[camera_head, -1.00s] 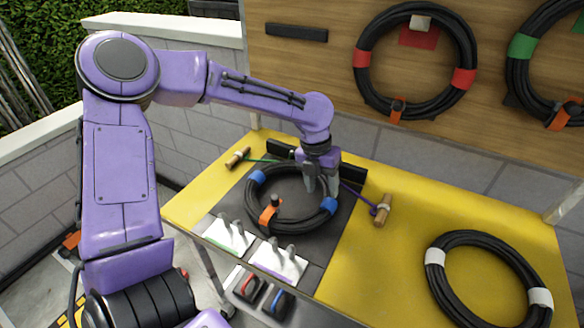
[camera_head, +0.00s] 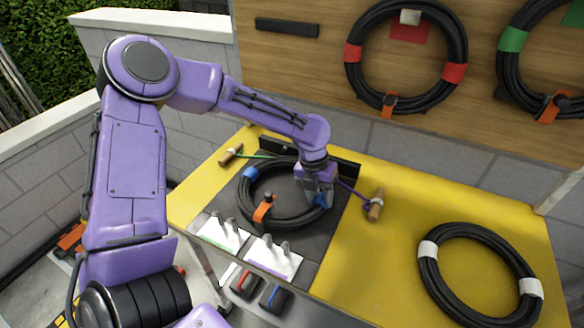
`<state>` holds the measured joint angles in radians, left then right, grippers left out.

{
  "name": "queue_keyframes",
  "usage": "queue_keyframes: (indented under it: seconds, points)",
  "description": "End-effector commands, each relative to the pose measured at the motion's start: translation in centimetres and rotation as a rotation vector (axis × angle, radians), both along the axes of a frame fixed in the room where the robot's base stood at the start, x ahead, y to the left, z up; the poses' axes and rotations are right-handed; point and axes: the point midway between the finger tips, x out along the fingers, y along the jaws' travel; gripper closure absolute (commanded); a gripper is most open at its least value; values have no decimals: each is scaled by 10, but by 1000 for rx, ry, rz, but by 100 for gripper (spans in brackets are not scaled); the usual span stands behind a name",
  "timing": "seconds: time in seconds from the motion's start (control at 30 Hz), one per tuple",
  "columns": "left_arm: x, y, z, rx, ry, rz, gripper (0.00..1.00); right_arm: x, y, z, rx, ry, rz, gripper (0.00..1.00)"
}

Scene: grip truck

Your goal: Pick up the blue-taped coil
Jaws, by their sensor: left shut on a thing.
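The blue-taped coil (camera_head: 285,222) is a black cable ring lying on the dark mat of the yellow table. It has blue tape (camera_head: 250,174) at its upper left, more blue tape at its right, and an orange clip (camera_head: 263,209) at its front left. My left gripper (camera_head: 319,201) reaches down onto the coil's right side and is shut on it by the right blue tape, which the fingers partly hide. The coil looks flat on the mat. My right gripper is not in view.
A white-taped coil (camera_head: 436,281) lies on the yellow table (camera_head: 370,250) at right. Red-taped (camera_head: 462,35) and green-taped (camera_head: 507,75) coils hang on the wooden board. Wooden handles (camera_head: 376,205) with cords lie beside the mat. White plates with pegs (camera_head: 222,232) stand in front.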

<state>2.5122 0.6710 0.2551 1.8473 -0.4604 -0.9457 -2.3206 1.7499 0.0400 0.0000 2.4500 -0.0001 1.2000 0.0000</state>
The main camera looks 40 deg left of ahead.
Motion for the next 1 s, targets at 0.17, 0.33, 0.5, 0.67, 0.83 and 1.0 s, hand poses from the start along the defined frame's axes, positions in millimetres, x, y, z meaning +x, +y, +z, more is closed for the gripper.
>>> queue_keyframes:
  seconds: [0.17,0.33,0.5,0.67,0.83,1.0]
  points:
    - [1,0,5,1,-4,-2,100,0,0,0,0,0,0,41]
    - [2,0,19,0,-6,-2,100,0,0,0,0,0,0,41]
    - [-5,-1,41,0,-7,-4,100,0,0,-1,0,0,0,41]
    - [-27,-3,68,-2,-9,-4,100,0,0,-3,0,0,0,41]
    - [-57,-4,101,-3,-5,-4,100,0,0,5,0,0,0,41]
    - [-84,-6,118,-3,4,-3,100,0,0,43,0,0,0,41]
